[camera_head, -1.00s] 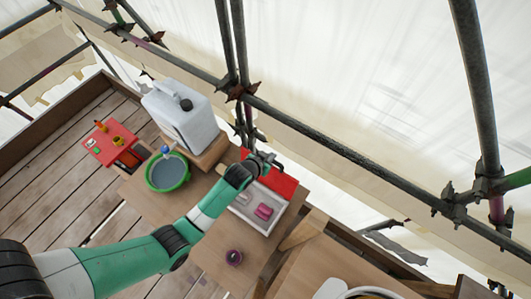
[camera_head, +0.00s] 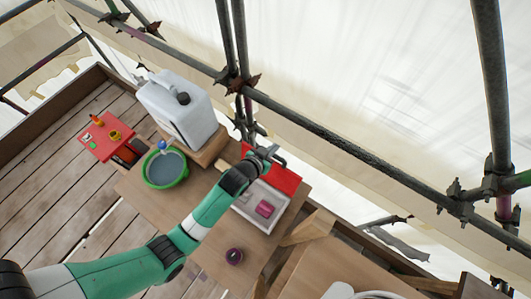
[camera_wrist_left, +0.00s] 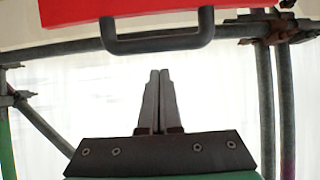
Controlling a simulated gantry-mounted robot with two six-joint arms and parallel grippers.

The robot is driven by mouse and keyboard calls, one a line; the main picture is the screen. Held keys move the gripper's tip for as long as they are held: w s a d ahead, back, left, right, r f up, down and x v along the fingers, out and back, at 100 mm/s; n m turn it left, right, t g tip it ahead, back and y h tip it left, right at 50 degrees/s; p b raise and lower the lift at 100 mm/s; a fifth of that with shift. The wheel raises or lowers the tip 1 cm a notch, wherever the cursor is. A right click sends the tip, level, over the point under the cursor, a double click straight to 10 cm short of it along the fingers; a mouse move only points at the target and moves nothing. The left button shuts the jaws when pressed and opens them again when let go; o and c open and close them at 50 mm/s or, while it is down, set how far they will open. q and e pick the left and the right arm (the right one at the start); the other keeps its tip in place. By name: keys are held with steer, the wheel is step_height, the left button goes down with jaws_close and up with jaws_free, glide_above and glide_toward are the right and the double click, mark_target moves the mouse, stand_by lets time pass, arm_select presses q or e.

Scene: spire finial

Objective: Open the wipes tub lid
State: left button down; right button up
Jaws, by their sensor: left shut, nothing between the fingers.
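The wipes tub (camera_head: 246,219) is a white box on the wooden table, with pink items visible inside. Its red lid (camera_head: 286,180) stands raised at the tub's far side, so the inside shows. In the left wrist view the lid (camera_wrist_left: 130,12) fills the top, with a dark bar handle (camera_wrist_left: 160,43) on its edge. My left gripper (camera_head: 270,153) is at the lid's upper edge near the handle. Its fingers (camera_wrist_left: 160,72) are shut together and empty, with a gap to the handle in the picture. My right gripper is not in view.
A white jerrycan (camera_head: 178,112) stands on a wooden block behind the table. A green basin (camera_head: 163,184) of grey liquid is left of my arm. A red box (camera_head: 103,140) is at far left. Scaffold poles (camera_head: 330,130) run close behind.

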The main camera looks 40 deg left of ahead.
arm_select(q)
steer(key=a+v, duration=0.1)
steer(key=v, duration=0.8)
steer(key=shift+d+r+p, duration=0.35)
steer(key=shift+d+p, duration=0.05)
steer(key=shift+d, duration=0.05)
steer(key=shift+r, duration=0.1)
